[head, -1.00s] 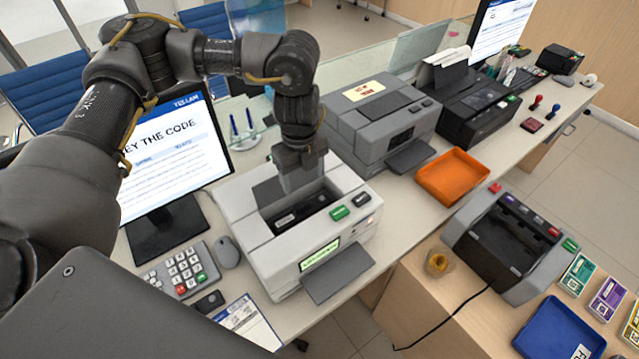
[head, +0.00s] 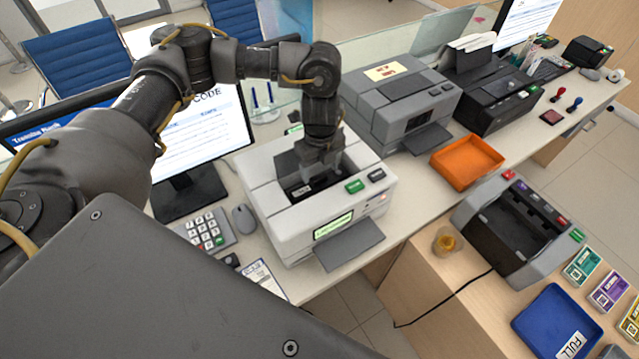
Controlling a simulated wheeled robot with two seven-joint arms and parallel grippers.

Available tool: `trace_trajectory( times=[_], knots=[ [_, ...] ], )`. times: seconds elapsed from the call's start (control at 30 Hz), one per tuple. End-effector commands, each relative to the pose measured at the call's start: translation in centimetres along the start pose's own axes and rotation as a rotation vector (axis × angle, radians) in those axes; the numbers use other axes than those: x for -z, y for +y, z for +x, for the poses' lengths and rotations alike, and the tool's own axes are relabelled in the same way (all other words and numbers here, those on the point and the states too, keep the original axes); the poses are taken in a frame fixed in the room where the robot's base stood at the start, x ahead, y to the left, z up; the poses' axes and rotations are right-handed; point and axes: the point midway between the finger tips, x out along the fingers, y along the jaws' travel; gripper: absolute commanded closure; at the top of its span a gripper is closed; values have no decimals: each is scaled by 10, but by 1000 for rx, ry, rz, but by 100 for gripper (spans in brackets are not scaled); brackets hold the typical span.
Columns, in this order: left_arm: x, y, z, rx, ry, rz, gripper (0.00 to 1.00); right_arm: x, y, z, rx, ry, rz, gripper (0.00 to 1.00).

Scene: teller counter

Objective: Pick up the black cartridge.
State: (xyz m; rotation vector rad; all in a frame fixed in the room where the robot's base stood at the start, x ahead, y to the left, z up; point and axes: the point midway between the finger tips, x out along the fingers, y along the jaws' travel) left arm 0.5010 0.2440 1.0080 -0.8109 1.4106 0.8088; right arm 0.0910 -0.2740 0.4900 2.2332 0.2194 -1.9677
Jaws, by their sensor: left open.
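The black cartridge (head: 297,190) sits inside the open top bay of the near white-and-grey printer (head: 276,221). Only part of it shows, with a small pale label; the rest is hidden by my gripper and the bay walls. My left gripper (head: 318,177) points down into the bay, right over the cartridge. Its jaws are open, and its fingertips are partly hidden, so I cannot tell whether they touch the cartridge. My right gripper is not in view.
A second grey printer (head: 397,97) stands behind right, with an orange tray (head: 467,163) beside it. A monitor (head: 205,135), a keypad (head: 207,230) and a mouse (head: 244,218) are to the left. A blue tray (head: 549,322) lies on the lower wooden counter.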

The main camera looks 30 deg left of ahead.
Motion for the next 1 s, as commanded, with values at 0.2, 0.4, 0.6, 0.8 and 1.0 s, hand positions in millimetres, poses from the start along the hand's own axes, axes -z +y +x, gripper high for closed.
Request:
trace_trajectory(
  times=[0.2,0.4,0.6,0.8,1.0],
  knots=[
    [1,1,29,-3,3,0,34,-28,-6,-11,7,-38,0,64],
    [0,0,39,0,0,2,34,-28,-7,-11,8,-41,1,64],
    [0,0,39,0,0,2,38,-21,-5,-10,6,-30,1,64],
    [0,0,39,0,0,2,64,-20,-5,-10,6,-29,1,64],
    [0,0,38,0,0,1,83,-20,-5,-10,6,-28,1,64]
  ],
)
